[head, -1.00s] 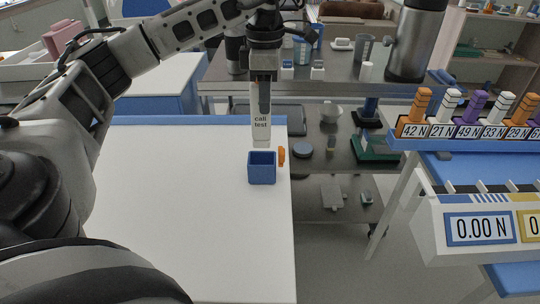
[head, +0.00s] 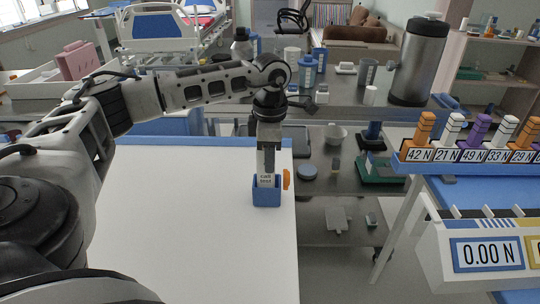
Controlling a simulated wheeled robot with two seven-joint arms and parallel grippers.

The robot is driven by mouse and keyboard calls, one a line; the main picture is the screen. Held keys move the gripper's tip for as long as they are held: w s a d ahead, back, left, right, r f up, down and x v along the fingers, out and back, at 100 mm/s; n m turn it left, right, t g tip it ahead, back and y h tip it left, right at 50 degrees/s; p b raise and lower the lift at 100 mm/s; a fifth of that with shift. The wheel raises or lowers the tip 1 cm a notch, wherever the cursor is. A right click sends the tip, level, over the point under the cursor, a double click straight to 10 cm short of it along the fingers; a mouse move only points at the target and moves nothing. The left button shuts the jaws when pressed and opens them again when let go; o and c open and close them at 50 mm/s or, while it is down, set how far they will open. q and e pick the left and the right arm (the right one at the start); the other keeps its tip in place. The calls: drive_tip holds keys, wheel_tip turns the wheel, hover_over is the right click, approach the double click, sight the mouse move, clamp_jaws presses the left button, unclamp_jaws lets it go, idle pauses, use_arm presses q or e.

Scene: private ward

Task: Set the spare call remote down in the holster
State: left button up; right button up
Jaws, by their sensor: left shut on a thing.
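The spare call remote (head: 266,181) is a white slab with "call test" lettering, held upright. Its lower part is hidden inside the blue holster (head: 266,195), a small open-topped box near the right edge of the white table. My left gripper (head: 268,165) points straight down over the holster and is shut on the remote's upper part. Whether the remote touches the holster's floor cannot be seen. My right gripper is not in view.
An orange piece (head: 287,180) sits just right of the holster. The white tabletop (head: 190,230) is otherwise clear. A steel cart (head: 330,225) with cups and a large flask (head: 417,60) stands behind. A force-gauge rack (head: 480,250) is at right.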

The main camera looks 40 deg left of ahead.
use_arm(q)
drive_tip(key=o, duration=1)
wheel_tip(320, 180, up, 12)
drive_tip(key=shift+r, duration=0.15)
